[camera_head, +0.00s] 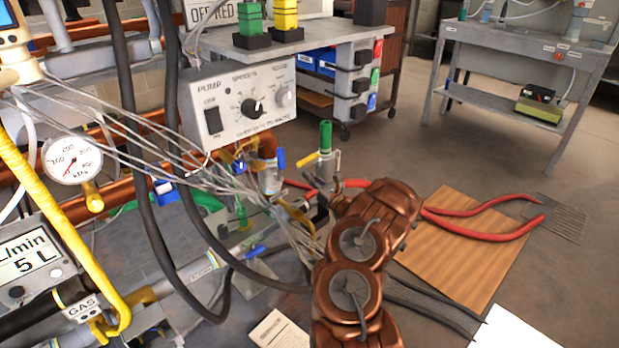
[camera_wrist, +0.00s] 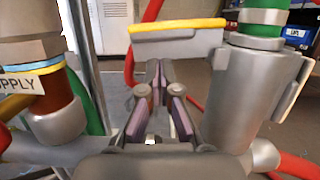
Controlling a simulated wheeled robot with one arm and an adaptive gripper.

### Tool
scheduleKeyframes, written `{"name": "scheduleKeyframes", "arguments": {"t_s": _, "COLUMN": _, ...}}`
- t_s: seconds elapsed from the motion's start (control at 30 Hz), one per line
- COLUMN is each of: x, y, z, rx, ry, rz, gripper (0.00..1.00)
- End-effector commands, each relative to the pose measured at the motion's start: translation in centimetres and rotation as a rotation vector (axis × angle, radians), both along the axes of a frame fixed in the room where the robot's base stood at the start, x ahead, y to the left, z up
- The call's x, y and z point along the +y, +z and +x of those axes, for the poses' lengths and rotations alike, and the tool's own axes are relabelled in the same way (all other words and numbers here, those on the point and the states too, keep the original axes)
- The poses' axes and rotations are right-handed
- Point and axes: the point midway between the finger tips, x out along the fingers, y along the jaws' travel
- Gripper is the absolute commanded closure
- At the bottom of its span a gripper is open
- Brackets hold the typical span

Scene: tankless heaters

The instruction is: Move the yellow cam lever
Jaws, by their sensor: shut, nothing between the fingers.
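The yellow cam lever (camera_wrist: 178,26) shows in the wrist view as a near-horizontal bar, joined at its right end to a grey cylindrical fitting (camera_wrist: 255,85) with a green top. In the head view, the yellow lever (camera_head: 306,158) sticks out to the left of the fitting's green-topped tube (camera_head: 325,138). My gripper (camera_wrist: 156,78) is shut and empty in the wrist view. Its fingertips appear below the lever and left of the fitting, with a visible gap to the lever. In the head view my copper arm hides most of the gripper.
A brown fitting with a supply tag (camera_wrist: 25,82) stands close on the left in the wrist view. Red hoses (camera_head: 470,225) and several thin cables (camera_head: 110,122) run around the work area. A grey pump box (camera_head: 240,105) stands behind. Open floor lies right.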

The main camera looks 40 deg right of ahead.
Motion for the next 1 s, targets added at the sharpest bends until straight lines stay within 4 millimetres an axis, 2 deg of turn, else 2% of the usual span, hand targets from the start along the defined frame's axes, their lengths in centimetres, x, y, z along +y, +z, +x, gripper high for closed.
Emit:
{"name": "scheduleKeyframes", "arguments": {"t_s": 0.03, "x": 0.0, "y": -1.1, "z": 0.0, "rx": 0.001, "ry": 0.000, "rz": 0.000, "gripper": 1.00}}
{"name": "scheduleKeyframes", "arguments": {"t_s": 0.23, "x": -0.2, "y": -2.7, "z": -0.2, "rx": 0.001, "ry": 0.000, "rz": 0.002, "gripper": 1.00}}
{"name": "scheduleKeyframes", "arguments": {"t_s": 0.7, "x": -0.9, "y": -4.0, "z": -7.7, "rx": 0.001, "ry": -0.003, "rz": 0.004, "gripper": 1.00}}
{"name": "scheduleKeyframes", "arguments": {"t_s": 1.0, "x": -1.0, "y": -4.7, "z": -9.6, "rx": 0.001, "ry": 0.000, "rz": 0.002, "gripper": 1.00}}
